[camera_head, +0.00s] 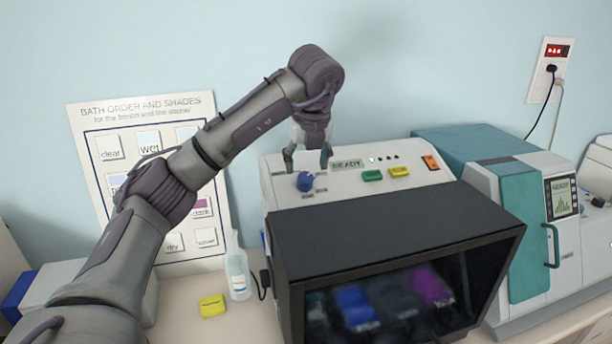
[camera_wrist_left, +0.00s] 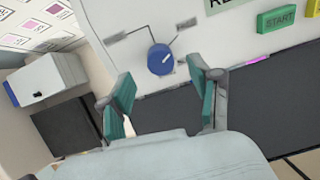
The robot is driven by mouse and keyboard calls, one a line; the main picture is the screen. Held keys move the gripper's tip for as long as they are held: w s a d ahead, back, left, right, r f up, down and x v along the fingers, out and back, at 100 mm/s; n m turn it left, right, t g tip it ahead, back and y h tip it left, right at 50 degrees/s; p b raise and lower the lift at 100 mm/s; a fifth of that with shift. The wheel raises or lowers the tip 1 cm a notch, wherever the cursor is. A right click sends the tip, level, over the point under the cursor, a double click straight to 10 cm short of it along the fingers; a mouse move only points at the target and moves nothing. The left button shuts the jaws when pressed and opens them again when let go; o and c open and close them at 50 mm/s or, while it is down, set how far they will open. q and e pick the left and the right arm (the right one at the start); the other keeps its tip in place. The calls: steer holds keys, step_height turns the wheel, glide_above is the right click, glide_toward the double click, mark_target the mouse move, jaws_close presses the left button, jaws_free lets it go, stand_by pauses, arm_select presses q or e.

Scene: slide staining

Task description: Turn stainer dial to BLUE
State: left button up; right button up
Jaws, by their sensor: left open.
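The stainer (camera_head: 400,222) stands on the bench with a sloped white panel on top and a dark window in front. Its blue dial (camera_head: 305,181) is on the left of the panel; it also shows in the left wrist view (camera_wrist_left: 161,60) with a white pointer mark toward the upper right and label plates around it. The label words are too small to read. My left gripper (camera_head: 307,158) is open above the panel, close to the dial. In the left wrist view its teal-padded fingers (camera_wrist_left: 165,100) are apart, with nothing between them. My right gripper is out of view.
A green START button (camera_head: 372,175), a yellow button (camera_head: 400,171) and an orange switch (camera_head: 431,162) sit right of the dial. A wash bottle (camera_head: 237,272) and a yellow block (camera_head: 213,305) stand left of the stainer. A teal-and-white machine (camera_head: 520,230) is at right.

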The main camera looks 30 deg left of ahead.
mark_target(306, 177)
arm_select(q)
steer(key=x, duration=0.2)
steer(key=shift+w+d+f, duration=0.1)
steer(key=shift+w+f, duration=0.05)
steer(key=shift+f, duration=0.7)
steer(key=shift+w+a+f, duration=0.15)
steer(key=shift+a+f, duration=0.25)
steer(key=c, duration=1.1)
steer(key=shift+c, duration=0.2)
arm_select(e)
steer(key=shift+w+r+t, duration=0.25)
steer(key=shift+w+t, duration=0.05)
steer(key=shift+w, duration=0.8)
